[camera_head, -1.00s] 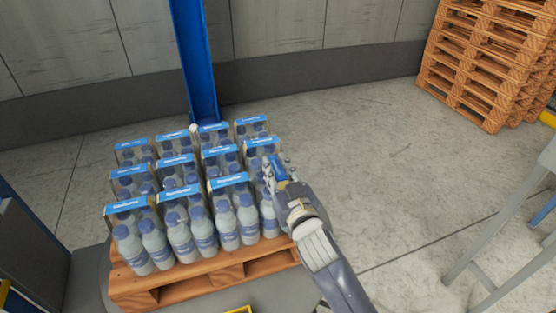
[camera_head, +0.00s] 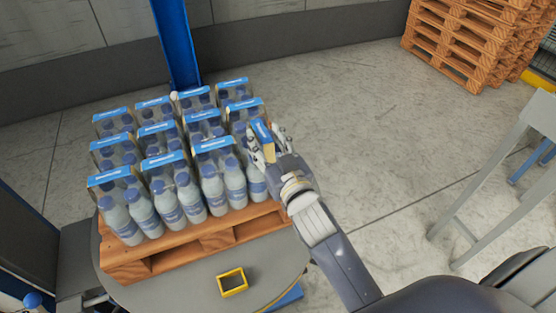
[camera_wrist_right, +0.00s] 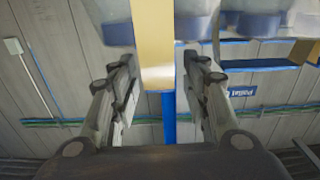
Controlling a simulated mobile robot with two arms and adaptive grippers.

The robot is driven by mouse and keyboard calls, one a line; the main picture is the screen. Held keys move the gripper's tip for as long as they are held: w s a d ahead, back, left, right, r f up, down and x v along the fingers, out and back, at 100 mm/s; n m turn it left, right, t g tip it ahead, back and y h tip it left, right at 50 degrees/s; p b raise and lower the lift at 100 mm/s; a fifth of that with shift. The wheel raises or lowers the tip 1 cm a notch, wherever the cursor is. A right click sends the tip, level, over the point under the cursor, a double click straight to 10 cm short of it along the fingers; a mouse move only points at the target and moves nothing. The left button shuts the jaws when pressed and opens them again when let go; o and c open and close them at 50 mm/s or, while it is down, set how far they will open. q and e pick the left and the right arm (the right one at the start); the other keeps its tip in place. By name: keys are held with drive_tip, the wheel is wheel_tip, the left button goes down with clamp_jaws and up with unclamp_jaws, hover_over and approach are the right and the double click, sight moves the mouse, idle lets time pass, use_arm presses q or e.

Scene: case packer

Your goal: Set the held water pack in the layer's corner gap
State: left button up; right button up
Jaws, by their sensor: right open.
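The water pack (camera_head: 257,190) at the front right corner of the layer has clear bottles with blue caps and a blue-topped carrier. Its bottles stand in line with the neighbouring packs. My right gripper (camera_head: 262,145) is at the top of this pack, its fingers spread around the carrier. In the right wrist view the open fingers (camera_wrist_right: 160,100) stand either side of a tan carrier strip (camera_wrist_right: 155,45), with gaps on both sides. The layer of packs (camera_head: 165,165) covers the wooden pallet (camera_head: 165,262). My gripper partly hides the corner pack. My left gripper is not in view.
The pallet sits on a round grey platform (camera_head: 190,290) with a yellow square frame (camera_head: 232,282) in front. A blue post (camera_head: 176,45) stands behind the layer. Stacked pallets (camera_head: 465,40) are at the back right, a grey stand (camera_head: 490,180) at the right. Floor between is clear.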

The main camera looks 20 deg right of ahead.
drive_tip(key=s+b, duration=0.2)
drive_tip(key=s, duration=0.6)
drive_tip(key=shift+s+d, duration=0.15)
drive_tip(key=shift+s, duration=0.1)
drive_tip(key=s+d+f+n+g, duration=0.2)
drive_tip(key=s+d+f+g, duration=0.1)
drive_tip(key=s+f+g, duration=1.55)
drive_tip(key=s+f+t, duration=0.1)
drive_tip(key=s+f, duration=0.1)
drive_tip(key=f, duration=1.3)
drive_tip(key=s+f+t, duration=0.2)
drive_tip(key=f, duration=1.4)
drive_tip(key=s+d+f+g, duration=0.1)
drive_tip(key=s+d+f, duration=0.2)
drive_tip(key=s+f, duration=1.2)
drive_tip(key=shift+s+f+h, duration=0.15)
drive_tip(key=shift+s+h, duration=0.15)
drive_tip(key=shift+s, duration=0.3)
